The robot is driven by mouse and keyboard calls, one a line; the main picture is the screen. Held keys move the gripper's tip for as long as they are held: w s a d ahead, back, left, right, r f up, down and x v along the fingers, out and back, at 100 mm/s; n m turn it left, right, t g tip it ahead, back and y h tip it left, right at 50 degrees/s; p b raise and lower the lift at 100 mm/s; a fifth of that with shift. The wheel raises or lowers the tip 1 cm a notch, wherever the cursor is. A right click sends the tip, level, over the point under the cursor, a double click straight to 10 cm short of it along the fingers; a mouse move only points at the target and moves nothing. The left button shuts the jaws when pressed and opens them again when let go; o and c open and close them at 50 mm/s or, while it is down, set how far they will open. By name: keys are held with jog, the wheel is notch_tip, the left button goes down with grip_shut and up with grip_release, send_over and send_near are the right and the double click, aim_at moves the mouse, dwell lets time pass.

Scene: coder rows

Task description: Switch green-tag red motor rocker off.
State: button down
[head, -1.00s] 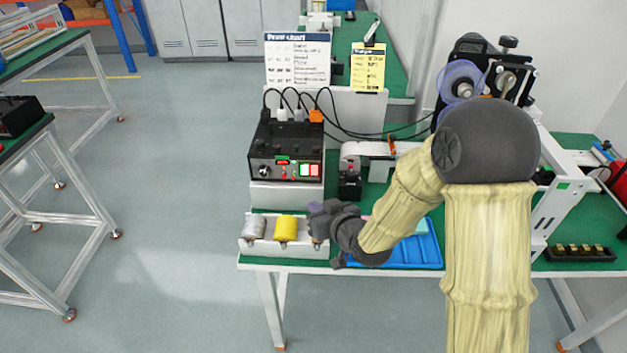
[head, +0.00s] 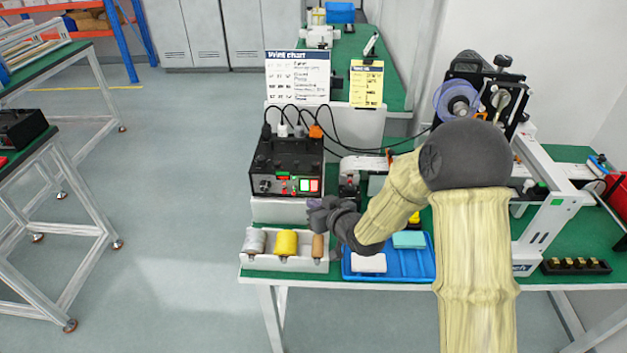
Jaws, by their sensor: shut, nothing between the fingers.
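The black control box (head: 287,165) stands on a white block at the table's left. The tag's text and the rockers' tilt are too small to read. My gripper (head: 314,205) is shut and empty, just below and in front of the box's lower right corner. I cannot tell whether it touches the box.
A small black device (head: 349,190) stands right of the box. Cables rise behind the box; a print chart (head: 297,75) stands further back.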

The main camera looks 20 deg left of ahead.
aim_at(308, 186)
jog(key=shift+w+a+r, duration=0.15)
jog(key=shift+w+a, duration=0.05)
jog(key=shift+w, duration=0.6)
jog(key=shift+w+a+r, duration=0.1)
jog(key=shift+w+a, duration=0.05)
jog(key=shift+w, duration=0.6)
jog(key=shift+w, duration=0.1)
dwell(0.8)
jog(key=shift+w+a, duration=0.1)
jog(key=shift+w, duration=0.15)
jog(key=shift+w+r, duration=0.1)
jog(key=shift+w, duration=0.2)
dwell(0.7)
jog(key=shift+s, duration=0.7)
